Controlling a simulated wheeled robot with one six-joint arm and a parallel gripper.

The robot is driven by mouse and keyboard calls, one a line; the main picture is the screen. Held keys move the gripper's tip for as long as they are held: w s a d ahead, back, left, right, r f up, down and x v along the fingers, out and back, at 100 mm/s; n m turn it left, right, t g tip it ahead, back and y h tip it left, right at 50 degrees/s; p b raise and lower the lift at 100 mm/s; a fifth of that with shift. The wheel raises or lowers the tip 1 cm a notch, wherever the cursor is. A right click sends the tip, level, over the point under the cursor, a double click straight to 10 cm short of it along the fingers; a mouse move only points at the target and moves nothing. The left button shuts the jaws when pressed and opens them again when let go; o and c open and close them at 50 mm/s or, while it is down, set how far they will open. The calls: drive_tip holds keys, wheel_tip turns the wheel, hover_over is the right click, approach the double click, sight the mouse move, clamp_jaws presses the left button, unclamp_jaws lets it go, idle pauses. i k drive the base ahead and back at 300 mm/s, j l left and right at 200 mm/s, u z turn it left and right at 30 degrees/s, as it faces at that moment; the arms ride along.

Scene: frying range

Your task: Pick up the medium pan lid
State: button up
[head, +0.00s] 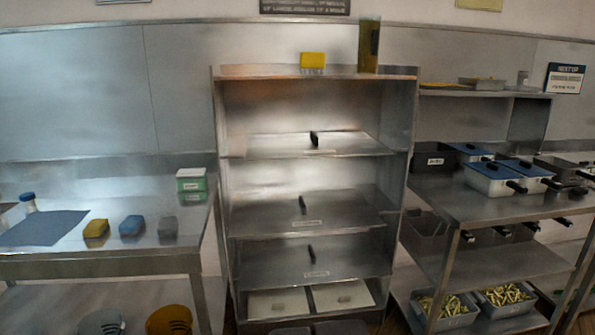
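A steel shelf rack (222,190) stands in the middle of the head view. Three flat steel lids with upright black handles lie in it, one per shelf: an upper lid (345,145), a middle lid (340,205) and a lower lid (340,258). They look alike in shape. Small labels on the shelf edges under the middle and lower lids are too small to read, so I cannot tell which is the medium pan lid. My gripper is not in view.
A steel table (120,262) at left holds a blue mat (42,229) and several blocks. A steel counter (495,208) at right holds blue-lidded containers (492,172) with protruding black handles. Two pale lidded bins (278,303) sit low in the rack. The rack's front is unobstructed.

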sight(258, 214)
drive_tip(key=i+l, duration=0.15)
drive_tip(key=i, duration=0.35)
drive_tip(key=i+l+u, duration=0.15)
drive_tip(key=i, duration=0.3)
drive_tip(key=i+l, duration=0.2)
drive_tip(key=i, duration=0.25)
drive_tip(key=i+l+u, duration=0.1)
drive_tip(key=i+l, duration=0.15)
drive_tip(key=i, duration=0.25)
